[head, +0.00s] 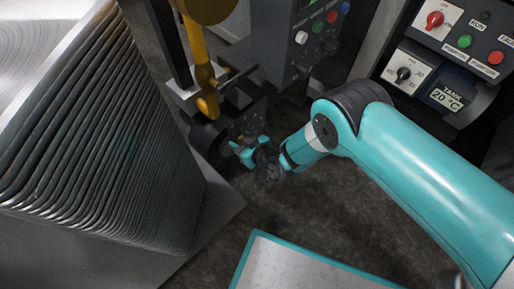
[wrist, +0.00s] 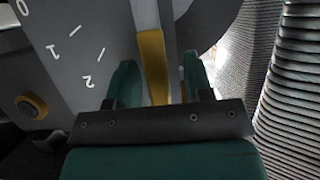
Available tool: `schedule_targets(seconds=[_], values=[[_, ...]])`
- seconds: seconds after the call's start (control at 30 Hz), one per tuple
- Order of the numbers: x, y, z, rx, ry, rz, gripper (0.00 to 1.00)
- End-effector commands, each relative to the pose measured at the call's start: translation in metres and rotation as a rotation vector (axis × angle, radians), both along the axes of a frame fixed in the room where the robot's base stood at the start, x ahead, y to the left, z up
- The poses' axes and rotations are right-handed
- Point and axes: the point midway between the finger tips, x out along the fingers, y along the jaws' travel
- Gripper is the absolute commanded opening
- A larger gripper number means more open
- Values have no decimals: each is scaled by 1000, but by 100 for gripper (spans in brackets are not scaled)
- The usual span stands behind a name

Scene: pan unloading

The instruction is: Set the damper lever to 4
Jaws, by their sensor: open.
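The damper lever (wrist: 153,66) is a yellow bar in the wrist view, in front of a grey plate (wrist: 60,65) marked 0, 1 and 2. It lies to the right of these marks; the mark it points to is hidden. My gripper (wrist: 160,72) is open, with one teal finger on each side of the lever. I cannot tell if either finger touches it. In the head view my gripper (head: 242,146) is at the lower part of a dark housing (head: 247,119), and the lever is hard to make out there.
A stack of ridged metal pans (head: 110,150) stands close on the left. A yellow arm part (head: 204,75) rises above the housing. Control panels with knobs and buttons (head: 318,28) (head: 447,50) are at the back. A teal-edged metal plate (head: 300,266) is at the bottom, with bare floor before it.

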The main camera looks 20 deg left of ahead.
Motion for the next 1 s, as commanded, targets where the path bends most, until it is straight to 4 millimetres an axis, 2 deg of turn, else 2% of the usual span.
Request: schedule_targets(seconds=[0.17, 0.7, 1.0], values=[[-4, -13, 8, -2, 4, -1, 47], [-45, -109, 53, -4, 8, -6, 47], [-61, -144, 66, -4, 4, -1, 47]])
